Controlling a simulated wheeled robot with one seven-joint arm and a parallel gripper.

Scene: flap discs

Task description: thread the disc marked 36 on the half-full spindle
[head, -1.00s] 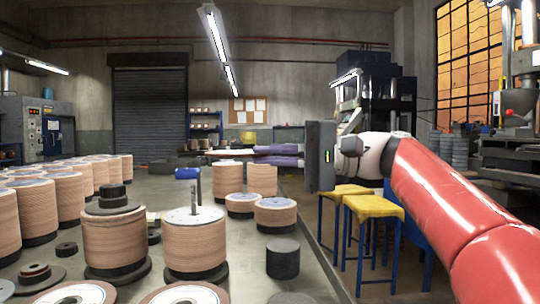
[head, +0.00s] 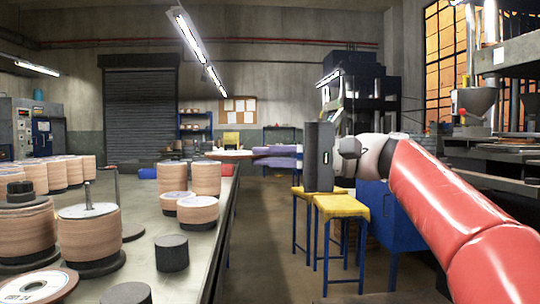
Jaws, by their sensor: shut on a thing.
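My gripper (head: 254,156), with purple fingers, reaches left from the dark block at my wrist. It is shut on a thin, pale disc (head: 226,153), seen nearly edge-on at the finger ends. Its marking cannot be read. A spindle with a bare metal rod (head: 88,196) stands on the bench at the left, with a tan stack of discs (head: 88,235) covering its lower part. The held disc is to the right of this rod and apart from it.
The grey bench (head: 185,275) carries several tan stacks, a dark cylinder (head: 172,253) and a loose disc with a partly readable label (head: 36,286). A dark-capped stack (head: 22,228) stands left of the spindle. Yellow stools (head: 345,206) stand beyond the bench's right edge.

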